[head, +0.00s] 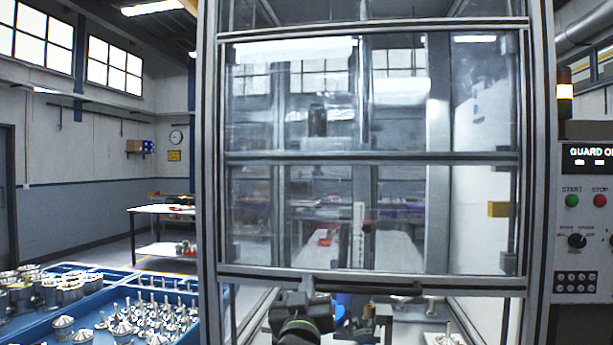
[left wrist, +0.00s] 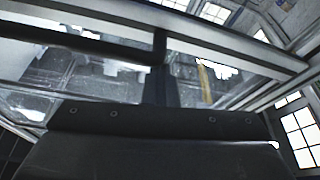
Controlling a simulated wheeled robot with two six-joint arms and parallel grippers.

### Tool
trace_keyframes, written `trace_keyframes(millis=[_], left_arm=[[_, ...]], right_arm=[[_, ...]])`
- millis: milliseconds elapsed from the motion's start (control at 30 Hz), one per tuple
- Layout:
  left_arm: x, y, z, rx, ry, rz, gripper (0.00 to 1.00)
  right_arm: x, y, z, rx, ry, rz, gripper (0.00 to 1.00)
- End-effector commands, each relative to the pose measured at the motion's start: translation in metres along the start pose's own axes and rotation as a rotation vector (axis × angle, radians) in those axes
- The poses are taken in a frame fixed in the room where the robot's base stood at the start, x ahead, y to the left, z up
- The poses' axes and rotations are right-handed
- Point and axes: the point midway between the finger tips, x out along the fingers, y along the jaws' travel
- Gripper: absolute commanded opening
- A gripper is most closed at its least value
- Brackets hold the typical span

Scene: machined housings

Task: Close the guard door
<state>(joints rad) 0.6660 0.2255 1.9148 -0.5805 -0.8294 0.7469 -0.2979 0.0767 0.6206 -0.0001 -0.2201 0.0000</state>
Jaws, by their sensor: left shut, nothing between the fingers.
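The guard door (head: 370,158) is a framed, see-through panel standing upright in the grey machine frame in the head view. Its bottom rail hangs above an open gap through which machine parts show. A dark handle bar (head: 375,288) runs along the bottom rail; a dark bar also crosses the upper left of the left wrist view (left wrist: 85,40). My left gripper (head: 307,284) is at the left end of the handle, shut and empty. In the left wrist view its fingers (left wrist: 161,75) reach the end of the bar; I cannot tell whether they touch. My right gripper does not show clearly.
A control panel (head: 588,200) at the right has a partly cut-off display starting "GUARD O", with green and red buttons. Blue trays (head: 75,318) of metal parts stand at the lower left. A workbench (head: 165,210) is behind them.

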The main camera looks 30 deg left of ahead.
Motion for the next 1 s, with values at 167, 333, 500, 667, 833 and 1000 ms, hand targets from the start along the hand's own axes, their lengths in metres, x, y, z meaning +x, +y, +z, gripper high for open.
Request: trace_keyframes(millis=[167,333,500,667,833,1000], left_arm=[[-0.019,-0.013,0.059,0.0,-0.011,-0.003,0.0],[-0.033,-0.022,0.099,0.001,-0.012,-0.004,0.0],[-0.044,-0.028,0.129,-0.001,-0.01,-0.002,0.0],[-0.051,-0.032,0.147,0.0,-0.007,-0.002,0.0],[-0.056,-0.036,0.162,0.001,-0.006,-0.002,0.0],[-0.061,-0.039,0.176,0.0,-0.006,-0.002,0.0]], right_arm=[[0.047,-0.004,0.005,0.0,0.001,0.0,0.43],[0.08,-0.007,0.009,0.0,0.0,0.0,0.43],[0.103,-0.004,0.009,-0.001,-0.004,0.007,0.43],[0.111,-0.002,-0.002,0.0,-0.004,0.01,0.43],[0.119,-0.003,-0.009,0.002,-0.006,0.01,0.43],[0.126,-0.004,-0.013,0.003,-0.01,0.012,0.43]])
